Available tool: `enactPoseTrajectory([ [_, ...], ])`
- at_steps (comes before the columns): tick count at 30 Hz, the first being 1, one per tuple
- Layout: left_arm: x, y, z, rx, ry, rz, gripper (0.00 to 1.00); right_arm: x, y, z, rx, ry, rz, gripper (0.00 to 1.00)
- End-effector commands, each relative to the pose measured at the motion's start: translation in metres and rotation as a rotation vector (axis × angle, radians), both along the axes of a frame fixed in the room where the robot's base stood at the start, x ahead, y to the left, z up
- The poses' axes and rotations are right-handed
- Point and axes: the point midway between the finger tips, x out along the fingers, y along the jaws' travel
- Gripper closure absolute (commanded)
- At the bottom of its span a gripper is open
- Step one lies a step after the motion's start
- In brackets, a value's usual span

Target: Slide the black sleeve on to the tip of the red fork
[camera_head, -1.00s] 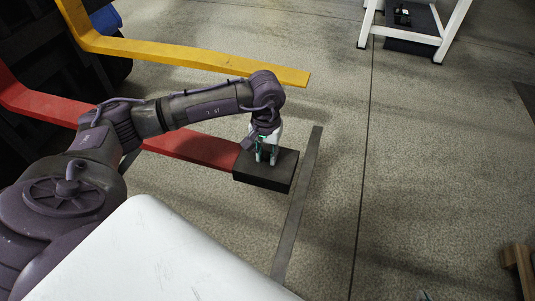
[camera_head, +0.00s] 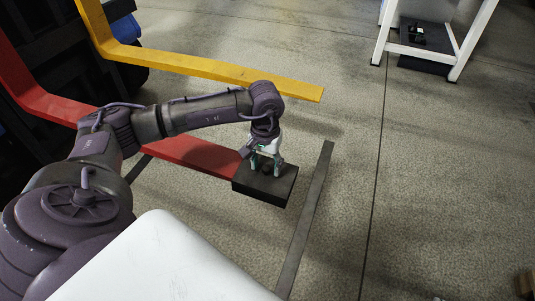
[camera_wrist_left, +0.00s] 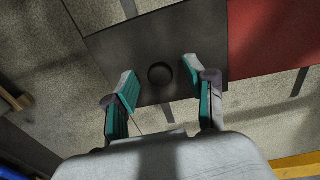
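The black sleeve (camera_head: 257,190) is a flat dark block at the near end of the red fork (camera_head: 190,153). The fork runs up to the sleeve's left side, and I cannot tell how far inside it reaches. In the left wrist view the sleeve (camera_wrist_left: 187,38) meets the red fork (camera_wrist_left: 270,40) at a straight edge. My left gripper (camera_head: 266,166) points down just over the sleeve's top. Its two teal-padded fingers (camera_wrist_left: 160,78) stand apart, with a dark round knob or hole (camera_wrist_left: 160,75) between them. My right gripper is not in view.
A yellow fork (camera_head: 210,68) runs parallel behind the red one. A dark flat strip (camera_head: 307,215) lies on the floor right of the sleeve. A white-legged stand (camera_head: 425,50) is at the back right. The floor between is clear.

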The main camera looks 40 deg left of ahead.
Motion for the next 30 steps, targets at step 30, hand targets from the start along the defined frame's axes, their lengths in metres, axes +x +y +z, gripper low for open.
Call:
enactPoseTrajectory([
  [30, 0.000, 0.000, 0.116, 0.001, -0.002, -0.001, 0.44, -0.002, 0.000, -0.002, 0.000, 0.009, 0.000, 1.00],
])
